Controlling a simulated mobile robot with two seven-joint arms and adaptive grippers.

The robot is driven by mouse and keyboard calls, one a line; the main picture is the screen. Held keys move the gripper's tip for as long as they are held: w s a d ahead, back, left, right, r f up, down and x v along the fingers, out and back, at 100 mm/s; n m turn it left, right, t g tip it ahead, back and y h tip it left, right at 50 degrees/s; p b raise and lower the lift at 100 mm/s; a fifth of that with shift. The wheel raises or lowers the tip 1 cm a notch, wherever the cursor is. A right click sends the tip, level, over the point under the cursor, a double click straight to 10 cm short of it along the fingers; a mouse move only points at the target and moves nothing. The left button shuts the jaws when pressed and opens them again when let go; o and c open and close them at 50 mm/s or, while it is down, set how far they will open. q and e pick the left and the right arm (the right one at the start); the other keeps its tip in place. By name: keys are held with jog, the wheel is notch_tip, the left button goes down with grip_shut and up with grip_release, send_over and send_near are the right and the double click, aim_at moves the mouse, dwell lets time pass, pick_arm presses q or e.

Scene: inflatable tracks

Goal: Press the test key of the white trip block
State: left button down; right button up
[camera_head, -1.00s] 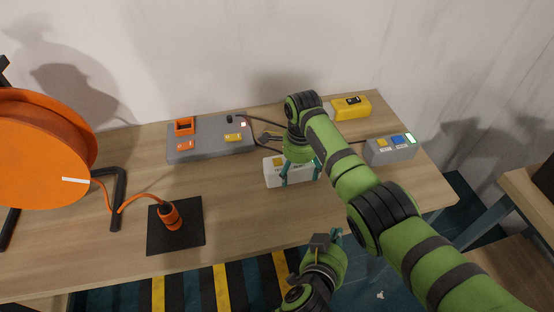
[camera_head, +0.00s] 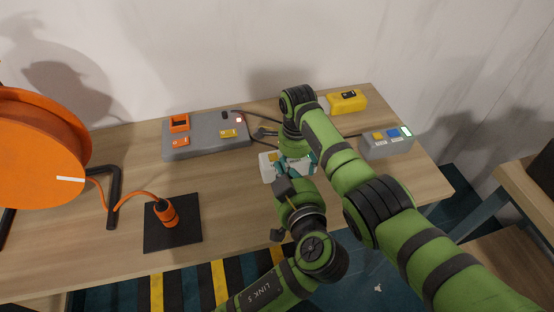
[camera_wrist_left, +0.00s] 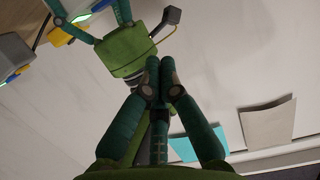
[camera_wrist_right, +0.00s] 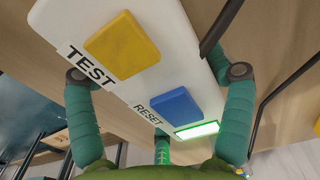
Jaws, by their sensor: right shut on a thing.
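In the right wrist view the block (camera_wrist_right: 82,15) shows a yellow key (camera_wrist_right: 122,45) labelled TEST, a blue key (camera_wrist_right: 178,105) labelled RESET and a lit green window (camera_wrist_right: 197,131). My right gripper (camera_wrist_right: 160,76) is shut on the block, its fingers at opposite sides. My left gripper (camera_head: 303,174) is beside the block on its near side, partly hidden in the head view. In the left wrist view its fingertips (camera_wrist_left: 160,68) are together with nothing between them.
A grey block (camera_head: 387,150) with yellow and blue keys stands to the right. A grey panel (camera_head: 205,133) is behind left, and a yellow box (camera_head: 347,101) at the back. An orange reel (camera_head: 40,155) and an orange plug on a black mat (camera_head: 188,231) are left. Cables run behind the block.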

pick_arm(q)
send_over(273, 156)
jog(key=s, duration=0.2)
notch_tip(273, 156, down, 3)
jog(key=shift+w+r, duration=0.15)
jog(key=shift+r, duration=0.05)
notch_tip(273, 156, down, 3)
jog(key=shift+r, duration=0.2)
jog(key=shift+s+f, duration=0.2)
jog(key=shift+f, duration=0.4)
